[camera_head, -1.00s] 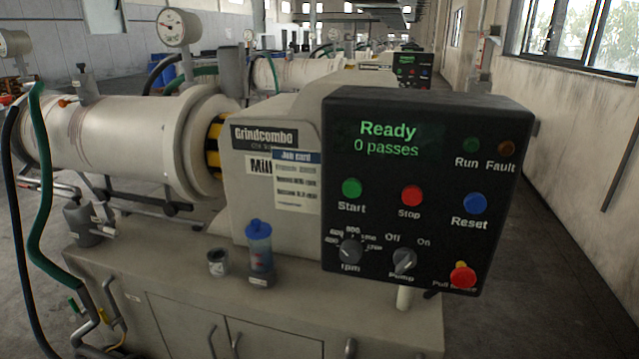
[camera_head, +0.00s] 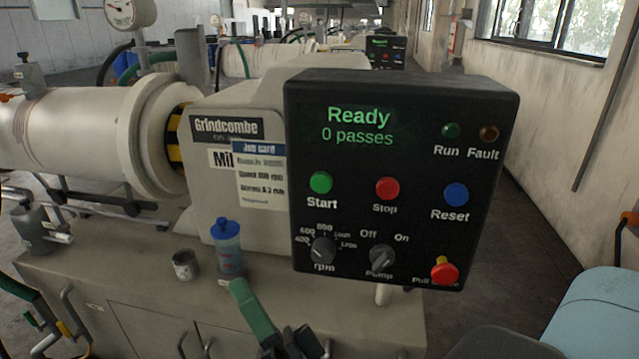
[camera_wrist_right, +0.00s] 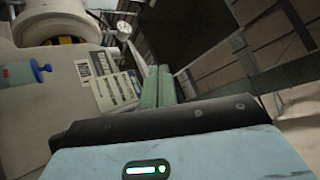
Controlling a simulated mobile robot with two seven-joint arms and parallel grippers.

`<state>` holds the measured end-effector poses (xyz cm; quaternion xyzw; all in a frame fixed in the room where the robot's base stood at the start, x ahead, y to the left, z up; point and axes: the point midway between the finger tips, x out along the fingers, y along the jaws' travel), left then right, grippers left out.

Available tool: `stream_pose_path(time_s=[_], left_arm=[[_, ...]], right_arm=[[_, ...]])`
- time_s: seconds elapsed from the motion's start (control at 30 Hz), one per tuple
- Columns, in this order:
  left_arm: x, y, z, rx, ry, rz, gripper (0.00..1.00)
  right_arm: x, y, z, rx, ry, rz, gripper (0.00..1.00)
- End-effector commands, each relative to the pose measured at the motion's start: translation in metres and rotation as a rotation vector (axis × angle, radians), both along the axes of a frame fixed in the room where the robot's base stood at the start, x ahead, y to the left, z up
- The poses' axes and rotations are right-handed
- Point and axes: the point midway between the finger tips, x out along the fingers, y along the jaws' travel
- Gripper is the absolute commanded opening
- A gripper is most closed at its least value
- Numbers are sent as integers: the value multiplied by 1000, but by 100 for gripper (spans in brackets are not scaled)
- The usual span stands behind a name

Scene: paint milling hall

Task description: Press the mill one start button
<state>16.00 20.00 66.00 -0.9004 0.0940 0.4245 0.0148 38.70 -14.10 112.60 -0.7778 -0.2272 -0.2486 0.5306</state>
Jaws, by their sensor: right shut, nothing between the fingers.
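The black control panel (camera_head: 400,112) of the mill fills the middle of the head view. Its screen (camera_head: 360,127) reads "Ready, 0 passes". The green Start button (camera_head: 320,182) is at the left of the button row, uncovered. The red Stop button (camera_head: 387,188) and blue Reset button (camera_head: 456,195) are to its right. My right gripper (camera_head: 242,290), with green fingers, is shut and empty below and left of the panel, apart from it. Its fingers also show in the right wrist view (camera_wrist_right: 158,85), where the Start button is not visible. My left gripper is not in view.
An rpm knob (camera_head: 323,250), a pump switch (camera_head: 382,259) and a red pull-type button (camera_head: 445,271) sit below the buttons. A blue-capped bottle (camera_head: 228,250) and a small grey cup (camera_head: 185,265) stand on the cabinet top, near my right gripper. A job card (camera_head: 260,175) hangs left of the panel.

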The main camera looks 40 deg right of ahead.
Motion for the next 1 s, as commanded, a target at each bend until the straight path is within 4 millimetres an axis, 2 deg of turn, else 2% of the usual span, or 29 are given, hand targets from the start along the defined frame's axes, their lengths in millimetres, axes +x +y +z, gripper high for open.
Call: stream_pose_path(time_s=[0.1, 0.2, 0.4, 0.6, 1.0], left_arm=[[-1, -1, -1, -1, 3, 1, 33], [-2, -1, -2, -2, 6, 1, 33], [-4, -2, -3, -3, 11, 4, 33], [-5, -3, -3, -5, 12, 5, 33], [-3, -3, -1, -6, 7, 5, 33]], right_arm=[[-2, -20, 26, 181, -100, -40, 0], [-4, -38, 40, 325, -166, -71, 0], [-8, -63, 51, 536, -243, -116, 0], [-10, -73, 52, 619, -268, -135, 0], [-9, -75, 52, 624, -269, -138, 0]])
